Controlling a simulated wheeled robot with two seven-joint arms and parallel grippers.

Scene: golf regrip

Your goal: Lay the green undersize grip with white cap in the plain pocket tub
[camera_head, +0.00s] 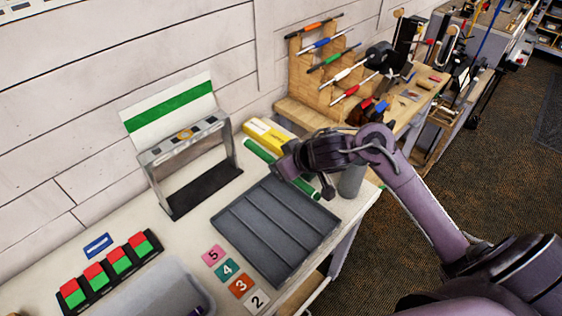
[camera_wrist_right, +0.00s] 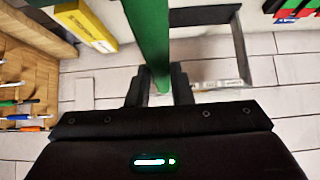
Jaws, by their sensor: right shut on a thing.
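The green grip (camera_head: 259,151) is held at a slant above the back right of the white table, behind the slotted tray. My right gripper (camera_head: 285,170) is shut around its middle, and the arm hides part of it. In the right wrist view the green grip (camera_wrist_right: 147,35) runs up from between the fingers of the right gripper (camera_wrist_right: 159,88). I cannot make out its white cap. A translucent grey tub (camera_head: 150,292), likely the plain pocket tub, is at the bottom left, partly cut off by the frame edge. A small purple thing (camera_head: 197,311) shows in it. My left gripper is not in view.
A dark slotted tray (camera_head: 275,232) lies between grip and tub. Numbered tiles (camera_head: 228,270) lie beside it. A grey gauge stand (camera_head: 192,160), yellow box (camera_head: 268,134), grey cylinder (camera_head: 351,180) and wooden rack (camera_head: 325,65) stand behind. Red-green blocks (camera_head: 105,270) lie left.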

